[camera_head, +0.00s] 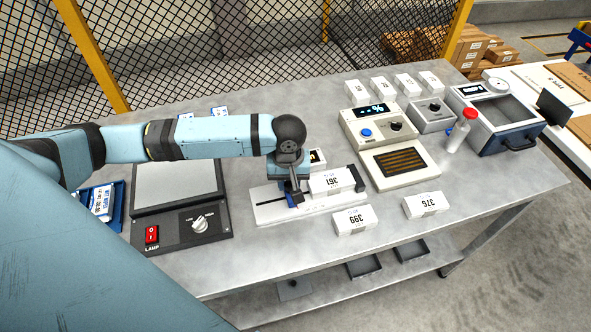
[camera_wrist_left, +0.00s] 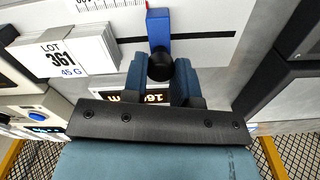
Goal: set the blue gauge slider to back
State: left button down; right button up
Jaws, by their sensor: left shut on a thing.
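The blue gauge slider (camera_wrist_left: 158,28) sits on the white gauge (camera_wrist_left: 205,55), and a round black knob (camera_wrist_left: 160,66) is at its near end in the left wrist view. My left gripper (camera_wrist_left: 160,76) has one finger on each side of the knob and is shut on it. In the head view, my left gripper (camera_head: 292,192) reaches down onto the white gauge (camera_head: 270,212), left of its middle. Only a little of the blue slider (camera_head: 291,201) shows there beside the fingers. A small lit display (camera_wrist_left: 152,97) is partly hidden behind the gripper. My right gripper is not in view.
A white box marked 361 (camera_head: 331,184) stands close to the right of the gripper. Boxes 399 (camera_head: 354,220) and 376 (camera_head: 425,205) stand near the table's front.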

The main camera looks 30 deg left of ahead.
aim_at(286, 183)
pick_arm(q)
jog(key=shift+a, duration=0.1)
jog(key=c, duration=1.2)
grip_release()
jog(key=shift+s+f, duration=0.1)
jog(key=o, duration=0.3)
jog(key=shift+a, duration=0.1)
jog(key=shift+s, duration=0.15)
jog(key=shift+r, duration=0.25)
notch_tip(286, 183, up, 14)
jog(key=shift+f, duration=0.25)
